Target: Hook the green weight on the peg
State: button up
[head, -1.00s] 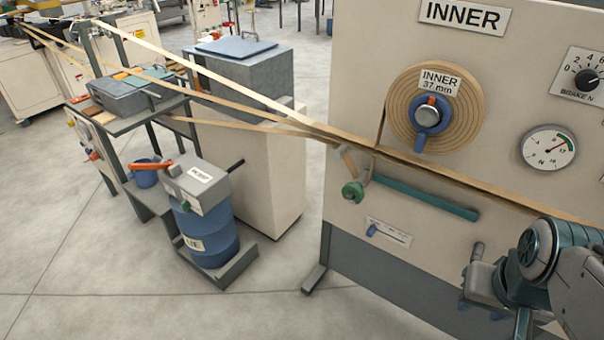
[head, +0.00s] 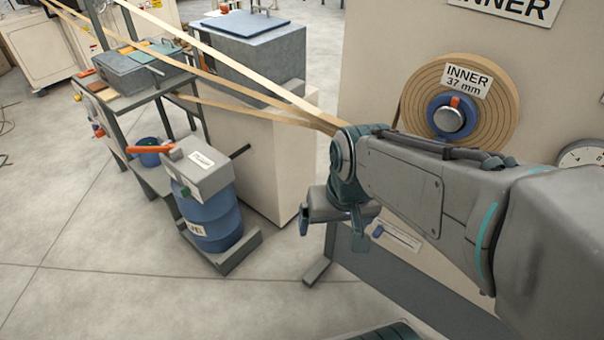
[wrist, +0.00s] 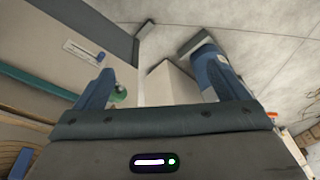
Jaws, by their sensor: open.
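A small green round piece (wrist: 118,95), which looks like the green weight, shows in the wrist view just inside the left finger and is partly covered by it. I cannot tell whether they touch. In the head view my arm and gripper hide most or all of that spot. My gripper (head: 331,226) points down in front of the panel's lower left part, its fingers apart. The open fingers also show in the wrist view (wrist: 156,62), with nothing clearly held between them. I cannot make out the peg.
The cream panel carries a tape roll (head: 500,100) and a slotted plate (head: 398,237). A teal bar (wrist: 38,82) runs along it in the wrist view. Tan strips (head: 245,88) stretch to the upper left. A blue drum (head: 212,215) stands left of my gripper, with clear floor in front.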

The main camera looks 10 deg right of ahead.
jog(key=w+a+f+m+g, duration=0.1)
jog(key=w+f+m, duration=0.1)
jog(key=f, duration=0.4)
jog(key=w+a+f+m+g, duration=0.2)
jog(key=w+f, duration=0.1)
jog(key=f, duration=0.4)
jog(key=w+d+f+m+h+b, duration=0.1)
jog(key=d+f+m+h, duration=0.15)
jog(key=f, duration=0.45)
jog(key=w+d+f+m+h+b, duration=0.1)
jog(key=w+d+f+h, duration=0.1)
jog(key=d+f+h, duration=0.3)
jog(key=w+d+r+t+h+b, duration=0.1)
jog(key=w+d+r+t+h, duration=0.1)
jog(key=w+r+t+h, duration=0.5)
jog(key=w+d+f+y, duration=0.1)
jog(key=w+d+f, duration=0.1)
jog(key=w+d, duration=0.1)
jog(key=w+d+f, duration=0.1)
jog(key=w+d, duration=0.2)
jog(key=d, duration=0.1)
jog(key=w+d+f+y, duration=0.1)
jog(key=w+d+f, duration=0.1)
jog(key=w+d, duration=0.1)
jog(key=shift+w+d+f+m+t+y, duration=0.15)
jog(key=shift+d+f+m+t+y, duration=0.15)
jog(key=shift+m+t+y, duration=0.1)
